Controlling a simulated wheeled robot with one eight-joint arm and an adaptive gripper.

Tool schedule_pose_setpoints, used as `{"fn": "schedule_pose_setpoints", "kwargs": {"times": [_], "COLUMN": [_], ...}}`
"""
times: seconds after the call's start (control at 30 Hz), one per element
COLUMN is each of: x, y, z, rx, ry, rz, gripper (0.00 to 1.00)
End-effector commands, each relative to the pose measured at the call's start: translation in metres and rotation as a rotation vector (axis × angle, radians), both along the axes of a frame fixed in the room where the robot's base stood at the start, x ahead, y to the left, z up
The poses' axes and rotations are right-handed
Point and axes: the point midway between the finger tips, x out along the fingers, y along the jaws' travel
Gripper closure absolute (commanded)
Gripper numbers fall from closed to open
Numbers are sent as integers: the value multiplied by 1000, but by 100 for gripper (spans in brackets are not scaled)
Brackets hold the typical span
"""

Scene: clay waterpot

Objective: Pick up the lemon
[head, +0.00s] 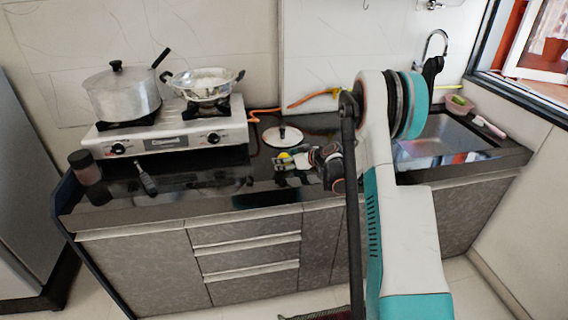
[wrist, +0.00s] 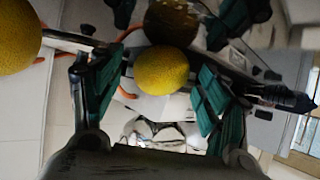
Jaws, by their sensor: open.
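The lemon (head: 284,156) is a small yellow fruit at my gripper (head: 290,163), above or on the black counter toward its front. In the wrist view the lemon (wrist: 161,70) is between the two green-padded fingers of my gripper (wrist: 160,88). My jaws are open around it, with a narrow gap on its left; I cannot tell whether the right pad touches it. A dark brownish round shape, apparently its reflection in the glossy counter, adjoins it. A larger yellow rounded thing (wrist: 14,38) is cut off at the left edge of the wrist view.
A white gas stove (head: 180,138) carries a lidded pot (head: 122,97) and a metal pan (head: 203,88) on the left. A pot lid (head: 283,135) lies just behind my gripper. A dark jar (head: 86,167) and a small dark bottle (head: 146,178) stand at the front left. A sink (head: 450,145) is right.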

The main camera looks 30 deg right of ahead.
Motion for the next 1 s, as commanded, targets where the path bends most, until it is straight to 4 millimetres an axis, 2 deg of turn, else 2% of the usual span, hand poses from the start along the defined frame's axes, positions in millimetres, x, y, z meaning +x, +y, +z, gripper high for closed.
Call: {"fn": "schedule_pose_setpoints", "kwargs": {"times": [0.1, 0.3, 0.73, 0.87, 1.0], "x": [-1, -1, -1, -1, -1], "y": [0, 0, 0, 0, 0], "z": [1, 1, 5, 17, 41], "rx": [0, 0, 0, 0, 0], "ry": [0, 0, 0, 0, 0], "rz": [0, 0, 0, 0, 0], "gripper": [33, 78, 79, 79, 79]}}
